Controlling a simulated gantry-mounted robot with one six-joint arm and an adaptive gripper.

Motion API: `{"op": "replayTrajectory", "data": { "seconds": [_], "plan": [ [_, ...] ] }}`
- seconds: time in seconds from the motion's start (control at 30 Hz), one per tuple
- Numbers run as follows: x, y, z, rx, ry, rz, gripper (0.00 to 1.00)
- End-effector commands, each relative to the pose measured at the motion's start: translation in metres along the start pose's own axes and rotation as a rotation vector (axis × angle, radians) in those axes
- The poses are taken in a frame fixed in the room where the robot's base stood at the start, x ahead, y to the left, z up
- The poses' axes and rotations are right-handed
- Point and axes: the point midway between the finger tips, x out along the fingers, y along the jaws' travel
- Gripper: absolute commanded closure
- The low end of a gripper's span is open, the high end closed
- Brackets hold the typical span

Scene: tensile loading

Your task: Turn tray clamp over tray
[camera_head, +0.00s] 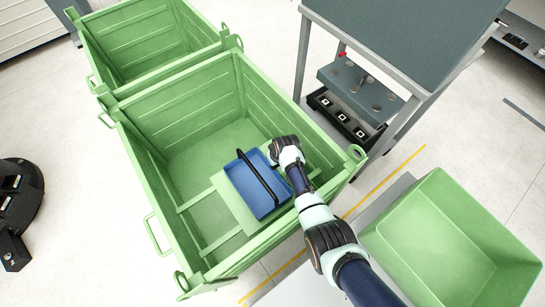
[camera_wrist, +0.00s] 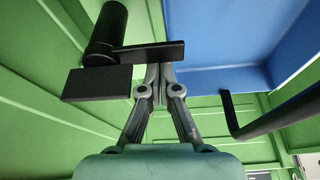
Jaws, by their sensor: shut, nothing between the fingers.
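The blue tray (camera_head: 247,192) lies on a pale green board inside the large green crate, with a black bar (camera_head: 262,178) arching across it. In the wrist view the tray (camera_wrist: 235,40) fills the upper right, and a curved black bar (camera_wrist: 275,120) shows beside it. A black cylinder with a flat arm, probably the tray clamp (camera_wrist: 107,30), is at the upper left; its arm points toward the tray. My gripper (camera_wrist: 160,70) is shut and empty, its fingertips at that arm; contact is unclear. In the head view my wrist hides the fingers and clamp at the tray's right side.
A second green crate (camera_head: 140,40) adjoins behind. An empty green bin (camera_head: 440,240) stands at lower right, and a grey-topped table (camera_head: 410,35) at upper right.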

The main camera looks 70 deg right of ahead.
Motion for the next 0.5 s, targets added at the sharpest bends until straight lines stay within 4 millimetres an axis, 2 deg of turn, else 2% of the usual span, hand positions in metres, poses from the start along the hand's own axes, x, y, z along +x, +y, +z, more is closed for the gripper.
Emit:
{"op": "replayTrajectory", "data": {
  "seconds": [0.07,0.37,0.5],
  "plan": [
    [-0.008,0.000,0.005,0.001,-0.004,0.000,1.00],
    [-0.003,-0.001,0.012,0.001,-0.007,-0.001,1.00],
    [0.002,-0.002,0.009,0.000,-0.007,-0.001,1.00]
  ]
}}
